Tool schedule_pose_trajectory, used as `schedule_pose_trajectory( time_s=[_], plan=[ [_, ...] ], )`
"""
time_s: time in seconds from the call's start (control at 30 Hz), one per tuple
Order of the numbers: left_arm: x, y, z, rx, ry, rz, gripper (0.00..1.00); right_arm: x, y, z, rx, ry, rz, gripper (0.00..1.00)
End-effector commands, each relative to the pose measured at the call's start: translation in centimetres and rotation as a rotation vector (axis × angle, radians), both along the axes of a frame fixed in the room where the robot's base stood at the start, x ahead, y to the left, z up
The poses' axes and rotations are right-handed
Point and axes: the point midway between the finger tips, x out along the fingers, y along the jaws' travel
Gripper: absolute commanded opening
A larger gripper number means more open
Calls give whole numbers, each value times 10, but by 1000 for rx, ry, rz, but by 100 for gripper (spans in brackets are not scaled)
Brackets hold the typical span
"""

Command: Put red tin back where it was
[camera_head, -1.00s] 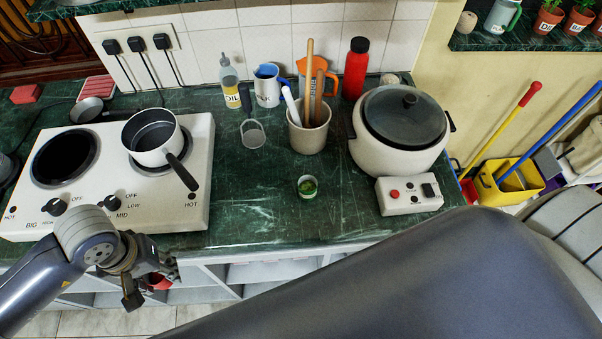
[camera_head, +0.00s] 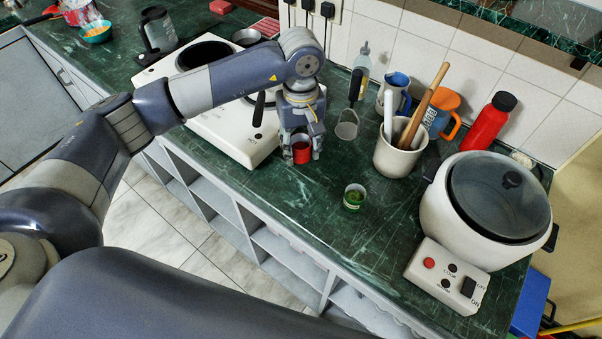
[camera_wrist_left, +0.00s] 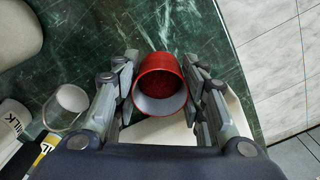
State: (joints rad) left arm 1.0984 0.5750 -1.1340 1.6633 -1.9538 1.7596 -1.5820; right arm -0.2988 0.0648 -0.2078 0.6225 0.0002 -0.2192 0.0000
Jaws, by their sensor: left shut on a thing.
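The red tin (camera_head: 301,152) is between the fingers of my left gripper (camera_head: 301,157), over the green counter just right of the white hob (camera_head: 238,132). In the left wrist view, the red tin (camera_wrist_left: 161,84) sits between both finger pads of my left gripper (camera_wrist_left: 162,95), which is shut on it. Its open end and pale inside show there. I cannot tell whether the tin's base touches the counter. My right gripper is not in view.
Bare counter lies around the green tin.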

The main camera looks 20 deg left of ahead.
Motion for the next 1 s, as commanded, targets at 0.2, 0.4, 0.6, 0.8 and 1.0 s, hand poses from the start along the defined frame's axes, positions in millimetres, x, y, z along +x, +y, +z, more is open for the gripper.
schedule_pose_trajectory(
  time_s=[0.2,0.4,0.6,0.8,1.0],
  plan=[
    [-2,-1,-36,-1,4,-2,21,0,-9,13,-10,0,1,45],
    [-2,-1,-53,0,4,-3,21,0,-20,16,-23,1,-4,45],
    [-2,0,-79,0,4,-2,21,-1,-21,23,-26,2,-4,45],
    [-1,0,-82,0,0,-4,21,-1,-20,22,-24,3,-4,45],
    [-1,0,-85,-1,1,-4,43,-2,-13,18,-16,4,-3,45]
  ],
)
